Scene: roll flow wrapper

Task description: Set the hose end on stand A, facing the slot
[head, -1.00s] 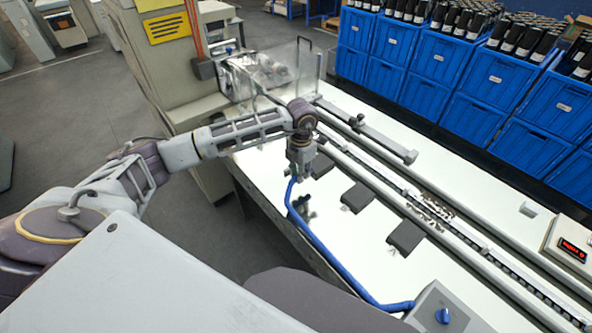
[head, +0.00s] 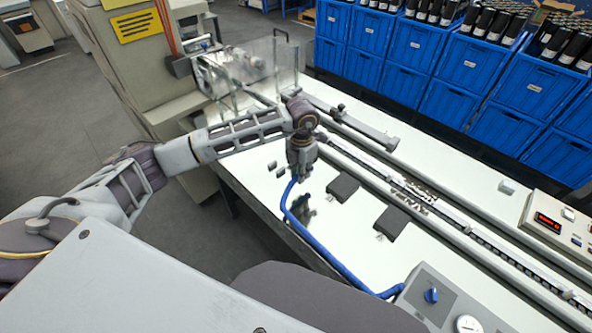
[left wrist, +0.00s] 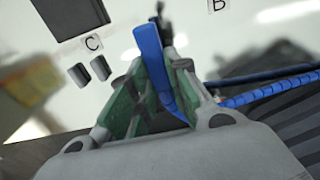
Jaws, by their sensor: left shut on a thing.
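The blue hose (head: 322,250) rises from the grey control box to my left gripper (head: 297,180), which is over the white table. In the left wrist view my left gripper (left wrist: 160,75) is shut on the hose near its end, and the blue hose end (left wrist: 149,45) sticks out past the fingertips. A pair of small grey posts (left wrist: 89,71) stands beside a label C (left wrist: 93,43); the posts also show in the head view (head: 276,169). A label B (left wrist: 218,4) lies at the top edge. No label A is readable. My right gripper is not in view.
Dark flat blocks (head: 342,187) lie on the table (head: 255,185) beside the long conveyor rail (head: 440,208). A grey control box (head: 425,292) with a blue knob stands at the front. Blue crates (head: 455,100) line the back. A clear guard (head: 250,65) stands at the far left.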

